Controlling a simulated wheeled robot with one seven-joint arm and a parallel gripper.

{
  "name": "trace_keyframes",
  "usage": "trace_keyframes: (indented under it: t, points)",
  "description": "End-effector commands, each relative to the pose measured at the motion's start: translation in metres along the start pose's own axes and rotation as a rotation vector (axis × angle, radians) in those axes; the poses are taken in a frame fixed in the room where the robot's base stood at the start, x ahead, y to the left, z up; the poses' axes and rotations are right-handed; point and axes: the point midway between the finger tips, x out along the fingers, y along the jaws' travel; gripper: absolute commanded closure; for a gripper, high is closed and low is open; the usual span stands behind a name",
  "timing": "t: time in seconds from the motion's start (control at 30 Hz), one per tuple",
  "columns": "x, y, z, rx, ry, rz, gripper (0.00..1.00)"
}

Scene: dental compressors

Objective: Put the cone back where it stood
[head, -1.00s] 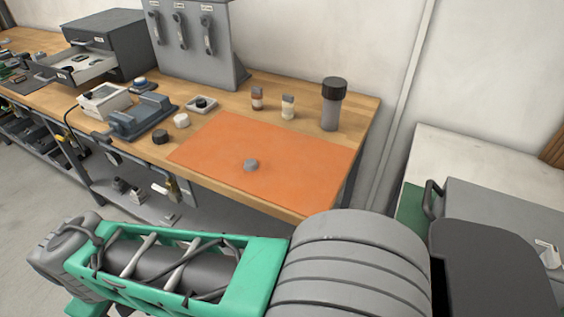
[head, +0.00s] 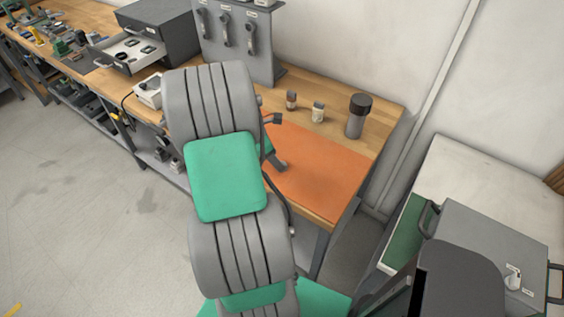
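No thing that I can clearly make out as a cone shows now. A second ago a small grey piece lay on the orange mat (head: 325,175); I cannot tell whether it is the cone. My gripper (head: 277,160) shows only in part past the right side of my arm, low over the mat's left part. A grey finger-like part there is around where the grey piece lay, so the piece is hidden or merges with it. Whether the fingers are open or hold anything is not visible.
Two small bottles, one brown and white (head: 291,100) and one pale (head: 318,112), and a dark-capped grey cylinder (head: 356,116) stand behind the mat. A grey tool panel (head: 236,42) and an open drawer (head: 133,52) are farther left. My arm hides the bench's middle.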

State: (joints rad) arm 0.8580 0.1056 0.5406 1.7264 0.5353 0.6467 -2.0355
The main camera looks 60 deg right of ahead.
Motion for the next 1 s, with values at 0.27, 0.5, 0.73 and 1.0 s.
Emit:
trace_keyframes:
  t: [0.27, 0.5, 0.73, 1.0]
  points:
    - [0.036, -0.001, 0.001, 0.0, 0.001, 0.0, 0.41]
    - [0.036, -0.001, 0.001, 0.0, 0.001, 0.001, 0.47]
    - [0.035, -0.001, 0.001, 0.0, 0.001, 0.001, 0.66]
    - [0.035, -0.001, 0.001, 0.0, 0.002, 0.001, 0.88]
